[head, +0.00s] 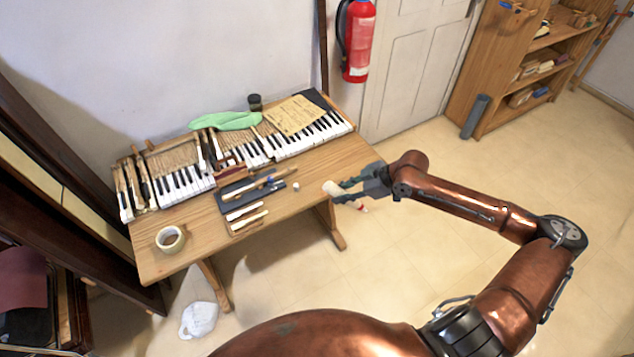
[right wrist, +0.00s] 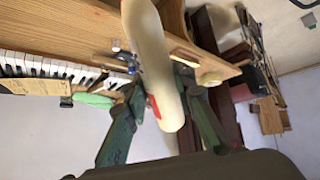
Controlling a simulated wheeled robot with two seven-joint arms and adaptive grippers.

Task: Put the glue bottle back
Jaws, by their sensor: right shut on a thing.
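The glue bottle (head: 331,188) is cream-white with a small red patch. It is held in the air just off the right end of the wooden table (head: 330,160), tilted. My right gripper (head: 347,190) is shut on it. In the right wrist view the bottle (right wrist: 150,45) runs between the two dark green fingers (right wrist: 160,88), with the red patch low on it. Part of the bottle is hidden behind the fingers in the head view. My left gripper is not in view.
On the table are piano keys (head: 185,184), a green cloth (head: 225,121), a paper sheet (head: 293,115), a dark jar (head: 255,102), a dark tool mat (head: 237,190), a small white piece (head: 296,186) and a tape roll (head: 170,239). Bare wood shows along the front edge.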

